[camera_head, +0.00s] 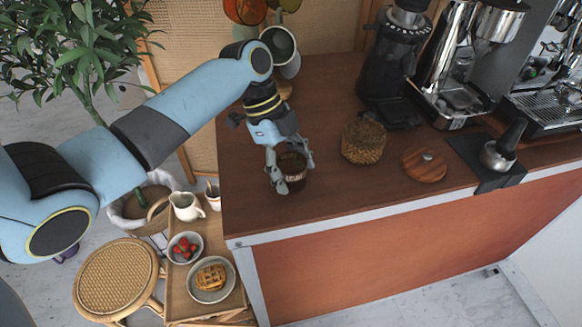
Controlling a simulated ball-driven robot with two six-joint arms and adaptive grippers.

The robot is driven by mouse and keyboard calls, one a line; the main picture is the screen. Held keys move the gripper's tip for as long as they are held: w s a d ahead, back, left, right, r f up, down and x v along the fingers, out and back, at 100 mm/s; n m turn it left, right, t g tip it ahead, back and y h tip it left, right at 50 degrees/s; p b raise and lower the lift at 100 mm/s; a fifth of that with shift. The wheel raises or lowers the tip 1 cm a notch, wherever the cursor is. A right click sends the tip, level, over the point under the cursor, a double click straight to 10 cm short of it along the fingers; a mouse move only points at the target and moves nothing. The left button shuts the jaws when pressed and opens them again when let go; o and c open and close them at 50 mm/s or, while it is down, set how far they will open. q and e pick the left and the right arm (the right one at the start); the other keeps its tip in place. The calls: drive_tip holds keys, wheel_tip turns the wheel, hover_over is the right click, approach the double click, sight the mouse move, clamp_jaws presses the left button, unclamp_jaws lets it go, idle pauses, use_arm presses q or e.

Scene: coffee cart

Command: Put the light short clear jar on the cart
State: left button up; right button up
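A short jar (291,184) with dark brown contents stands on the brown countertop near its left front part. My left gripper (290,176) points down over it, with one finger on each side. I cannot tell whether the fingers press on the jar or stand just apart from it. Another clear jar (363,143) with lighter brown, grainy contents stands to the right. A small low wooden cart (180,304) stands below the counter's left end. My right gripper is not in view.
The cart holds a strawberry bowl (185,247), a waffle plate (211,297), a white pitcher (186,206) and a cup (214,199). A rattan stool (115,274) stands to its left. A round wooden lid (424,165), grinder (395,55) and espresso machine (445,60) occupy the counter's right.

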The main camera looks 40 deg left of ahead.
use_arm(q)
drive_tip(key=shift+o, duration=1.1)
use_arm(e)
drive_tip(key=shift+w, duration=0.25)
use_arm(q)
drive_tip(key=shift+r, duration=0.25)
drive_tip(key=b+v, duration=0.1)
drive_tip(key=v, duration=1.1)
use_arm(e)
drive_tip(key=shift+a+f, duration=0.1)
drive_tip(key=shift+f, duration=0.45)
use_arm(q)
drive_tip(key=shift+f, duration=0.1)
